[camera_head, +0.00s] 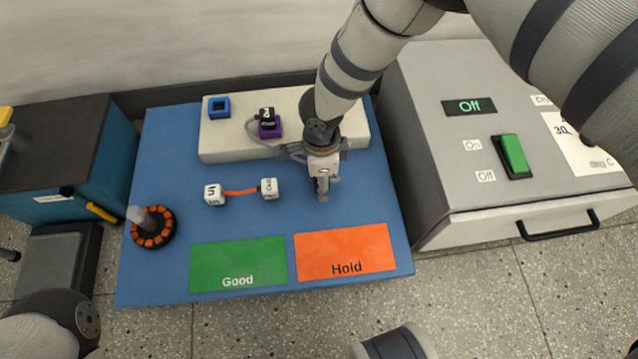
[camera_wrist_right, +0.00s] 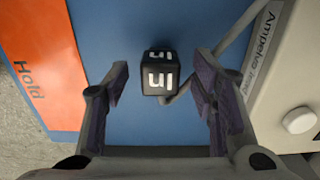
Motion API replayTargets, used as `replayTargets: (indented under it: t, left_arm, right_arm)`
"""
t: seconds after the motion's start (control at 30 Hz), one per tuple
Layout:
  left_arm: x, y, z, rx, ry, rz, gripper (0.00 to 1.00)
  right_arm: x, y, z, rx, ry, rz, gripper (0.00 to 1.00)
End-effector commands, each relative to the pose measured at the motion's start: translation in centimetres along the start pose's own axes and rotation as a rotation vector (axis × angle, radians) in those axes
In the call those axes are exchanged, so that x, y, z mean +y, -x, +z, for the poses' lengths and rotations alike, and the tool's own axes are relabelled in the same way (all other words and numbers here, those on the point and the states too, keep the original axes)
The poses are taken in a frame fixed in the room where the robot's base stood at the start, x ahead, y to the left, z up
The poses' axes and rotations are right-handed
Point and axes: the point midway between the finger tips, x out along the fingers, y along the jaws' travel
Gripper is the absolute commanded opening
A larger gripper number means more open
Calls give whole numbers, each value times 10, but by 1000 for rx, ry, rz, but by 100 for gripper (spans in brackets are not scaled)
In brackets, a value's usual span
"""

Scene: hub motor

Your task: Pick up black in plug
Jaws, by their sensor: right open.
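The black "in" plug (camera_wrist_right: 160,75) is a small black cube with white lettering. In the right wrist view it lies over the blue mat, between the two fingers of my right gripper (camera_wrist_right: 161,82). The fingers are spread, with a visible gap on each side of the plug. A grey cable runs beside it. In the head view my right gripper (camera_head: 322,192) points down over the blue mat (camera_head: 372,195), just in front of the white box (camera_head: 350,135), and hides the plug. My left gripper is not seen.
A black plug (camera_head: 266,114) sits at a purple socket (camera_head: 269,130) on the white box, near a blue socket (camera_head: 219,107). White cubes (camera_head: 214,194) with an orange wire, an orange-black motor (camera_head: 153,227), green Good (camera_head: 238,262) and orange Hold (camera_head: 345,250) areas share the mat.

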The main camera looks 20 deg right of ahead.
Motion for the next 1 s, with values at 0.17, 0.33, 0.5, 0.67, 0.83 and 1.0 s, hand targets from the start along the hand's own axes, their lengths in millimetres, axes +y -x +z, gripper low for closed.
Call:
replayTargets:
  t: [0.17,0.33,0.5,0.67,0.83,1.0]
  left_arm:
    - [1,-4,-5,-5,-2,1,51]
    - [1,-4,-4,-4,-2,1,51]
    - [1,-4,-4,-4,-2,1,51]
    - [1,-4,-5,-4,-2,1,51]
    - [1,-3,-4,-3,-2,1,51]
    - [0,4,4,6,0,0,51]
  right_arm:
    - [0,-18,0,0,0,0,52]
    - [0,-16,0,-1,0,0,49]
    - [0,-16,0,0,0,0,11]
    - [0,-16,0,0,0,0,0]
    - [0,-15,0,0,0,0,0]
    - [0,5,0,-2,-1,-1,0]
